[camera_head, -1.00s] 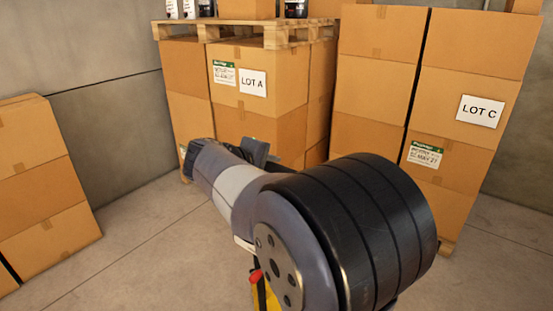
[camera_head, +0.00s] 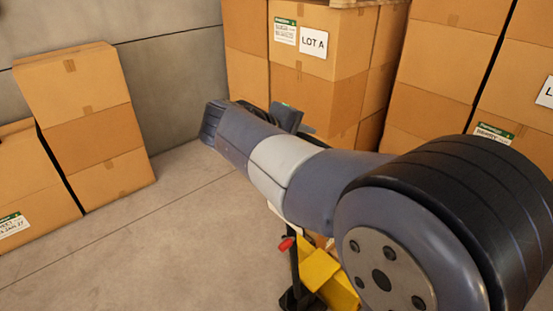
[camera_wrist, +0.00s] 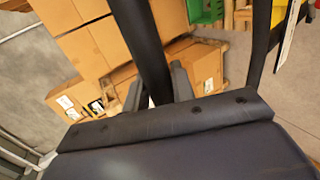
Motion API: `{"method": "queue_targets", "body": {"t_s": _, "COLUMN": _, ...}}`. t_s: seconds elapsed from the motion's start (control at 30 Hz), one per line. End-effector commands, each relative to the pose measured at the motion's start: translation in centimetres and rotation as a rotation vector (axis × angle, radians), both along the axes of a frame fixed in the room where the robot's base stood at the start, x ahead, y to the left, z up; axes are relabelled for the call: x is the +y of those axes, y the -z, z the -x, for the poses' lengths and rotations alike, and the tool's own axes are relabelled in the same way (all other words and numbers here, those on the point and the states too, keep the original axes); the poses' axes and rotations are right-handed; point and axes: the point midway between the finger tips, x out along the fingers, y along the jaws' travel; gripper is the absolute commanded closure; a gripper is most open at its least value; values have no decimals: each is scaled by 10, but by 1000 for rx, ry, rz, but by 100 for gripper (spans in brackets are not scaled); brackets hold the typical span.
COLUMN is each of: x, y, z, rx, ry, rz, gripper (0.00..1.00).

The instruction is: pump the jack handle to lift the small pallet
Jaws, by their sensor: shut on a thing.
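My gripper (camera_wrist: 157,90) is shut on a black bar of the jack handle (camera_wrist: 148,40), which runs between its grey fingers in the wrist view. A second black bar stands to the right there. In the head view my arm hides the grip and most of the handle. Below the arm I see the jack's yellow body (camera_head: 322,272) and a red-tipped lever (camera_head: 287,243). I cannot tell which pallet is the small one; its lift is not visible.
A carton stack marked LOT A (camera_head: 313,42) stands behind my arm, with taller cartons (camera_head: 445,55) to the right. More cartons (camera_head: 88,120) stand at the left wall. The floor (camera_head: 170,235) between is clear. The wrist view shows a green crate (camera_wrist: 206,12).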

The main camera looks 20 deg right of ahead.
Motion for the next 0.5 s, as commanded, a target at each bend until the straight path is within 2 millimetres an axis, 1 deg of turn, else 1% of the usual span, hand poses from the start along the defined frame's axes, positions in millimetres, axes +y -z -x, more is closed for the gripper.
{"method": "queue_targets", "body": {"t_s": 0.03, "x": 14, "y": 5, "z": 3, "rx": 4, "ry": -9, "rz": -5, "gripper": 100}}
{"method": "queue_targets", "body": {"t_s": 0.2, "x": 48, "y": 10, "z": 16, "rx": 6, "ry": -8, "rz": -6, "gripper": 100}}
{"method": "queue_targets", "body": {"t_s": 0.3, "x": 65, "y": 11, "z": 22, "rx": 6, "ry": -7, "rz": -5, "gripper": 100}}
{"method": "queue_targets", "body": {"t_s": 0.4, "x": 75, "y": 11, "z": 26, "rx": 5, "ry": -4, "rz": -4, "gripper": 100}}
{"method": "queue_targets", "body": {"t_s": 0.5, "x": 78, "y": 11, "z": 28, "rx": 4, "ry": -1, "rz": -4, "gripper": 100}}
